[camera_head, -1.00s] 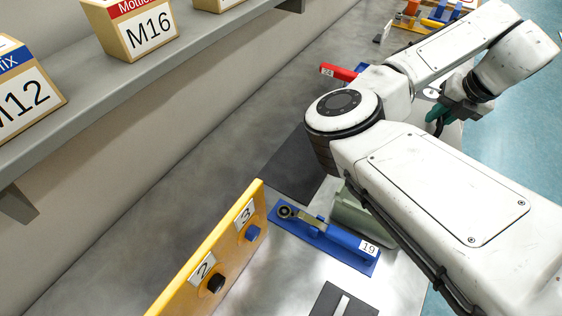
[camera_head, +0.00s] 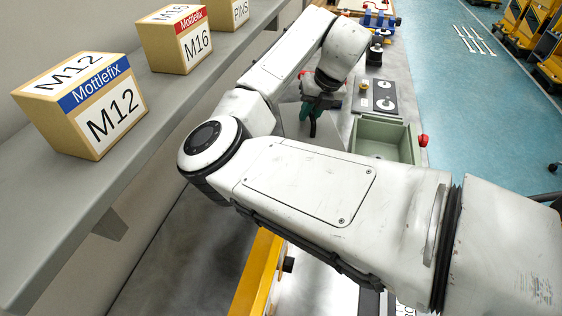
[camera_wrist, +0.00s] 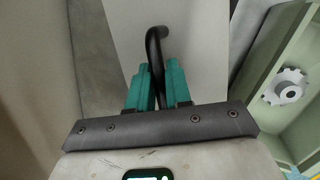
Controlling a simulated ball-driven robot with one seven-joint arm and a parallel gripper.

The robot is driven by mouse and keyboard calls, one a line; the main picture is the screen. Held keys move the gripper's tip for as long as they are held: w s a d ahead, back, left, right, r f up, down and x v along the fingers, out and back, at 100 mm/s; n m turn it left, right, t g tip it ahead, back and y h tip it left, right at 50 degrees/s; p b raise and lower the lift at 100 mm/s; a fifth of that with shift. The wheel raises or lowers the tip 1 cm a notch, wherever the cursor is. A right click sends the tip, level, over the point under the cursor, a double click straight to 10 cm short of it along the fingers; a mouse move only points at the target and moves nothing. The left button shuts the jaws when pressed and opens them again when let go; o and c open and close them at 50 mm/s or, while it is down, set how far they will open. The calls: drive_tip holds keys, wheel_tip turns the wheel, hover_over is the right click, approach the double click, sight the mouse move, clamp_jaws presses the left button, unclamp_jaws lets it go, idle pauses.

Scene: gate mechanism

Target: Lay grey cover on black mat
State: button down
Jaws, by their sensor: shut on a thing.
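My gripper (camera_wrist: 158,88) has green fingers shut on the black bent handle (camera_wrist: 155,48) of the grey cover (camera_wrist: 198,45). The cover is a flat pale grey plate just past the fingertips in the wrist view. In the head view my gripper (camera_head: 313,122) hangs beyond my forearm, left of the green tray, with part of the cover (camera_head: 291,122) showing beside it. I cannot make out the black mat now; my arm hides much of the bench. Whether the cover touches anything below is hidden.
The green tray (camera_head: 414,150) stands right of my gripper, with a red knob on its side. A pale toothed part (camera_wrist: 285,86) lies inside it. A grey plate with round parts (camera_head: 359,98) lies behind. A shelf with boxes (camera_head: 90,110) runs along the left. A yellow panel (camera_head: 262,268) stands nearer.

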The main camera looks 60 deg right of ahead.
drive_tip(key=shift+w+a, duration=0.25)
drive_tip(key=shift+w+a+f, duration=0.1)
drive_tip(key=shift+f, duration=0.2)
drive_tip(key=shift+f+p, duration=0.35)
drive_tip(key=shift+f, duration=4.35)
drive_tip(key=shift+f, duration=0.15)
drive_tip(key=c, duration=1.1)
unclamp_jaws()
drive_tip(key=shift+o, duration=0.2)
drive_tip(key=v, duration=1.2)
